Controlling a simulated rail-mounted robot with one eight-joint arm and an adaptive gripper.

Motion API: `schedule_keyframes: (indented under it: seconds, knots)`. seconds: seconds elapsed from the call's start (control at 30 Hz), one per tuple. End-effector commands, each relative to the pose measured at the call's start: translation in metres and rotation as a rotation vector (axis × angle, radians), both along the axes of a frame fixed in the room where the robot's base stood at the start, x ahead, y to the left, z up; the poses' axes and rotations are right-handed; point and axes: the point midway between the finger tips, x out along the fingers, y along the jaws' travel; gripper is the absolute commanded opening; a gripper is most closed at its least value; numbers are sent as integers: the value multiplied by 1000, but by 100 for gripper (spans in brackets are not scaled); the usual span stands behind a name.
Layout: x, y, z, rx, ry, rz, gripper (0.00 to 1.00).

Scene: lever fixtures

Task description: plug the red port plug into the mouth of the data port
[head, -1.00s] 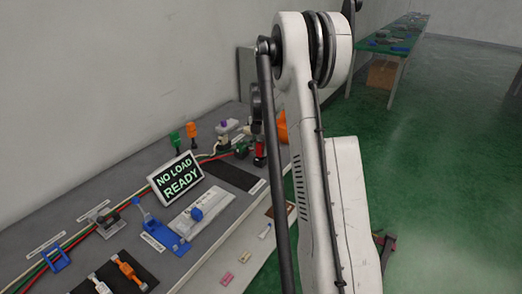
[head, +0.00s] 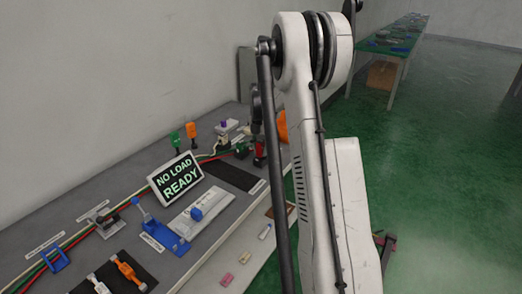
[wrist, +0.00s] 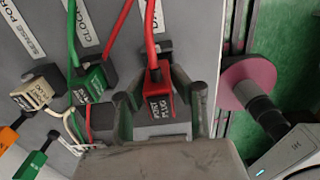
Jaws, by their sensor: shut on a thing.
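The red port plug (wrist: 160,105), a small block with white lettering, is between the fingers of my gripper (wrist: 162,108) in the wrist view. My gripper is shut on it, and a red cable rises from its far end. A dark block (wrist: 165,49), probably the data port, shows just behind the plug under a partly hidden label; its mouth is hidden. I cannot tell whether the plug is inside it or only in front of it. In the head view the red plug (head: 260,151) is a small red patch beside the arm at the bench's far end.
Left of my gripper in the wrist view are a green plug (wrist: 90,83) and a cream plug (wrist: 35,92) with cables. A pink disc (wrist: 247,81) with a dark shaft stands on the right. In the head view a sign (head: 175,178) reads "NO LOAD READY".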

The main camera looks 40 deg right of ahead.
Motion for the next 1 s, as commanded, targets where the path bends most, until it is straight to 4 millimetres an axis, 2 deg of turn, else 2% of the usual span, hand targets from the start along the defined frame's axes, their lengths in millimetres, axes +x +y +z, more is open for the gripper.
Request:
schedule_keyframes:
  seconds: [0.47, 1.0]
  knots:
    - [0, 0, 0, 0, 0, 0, 0]
    - [0, 0, -11, 0, 0, 0, 0]
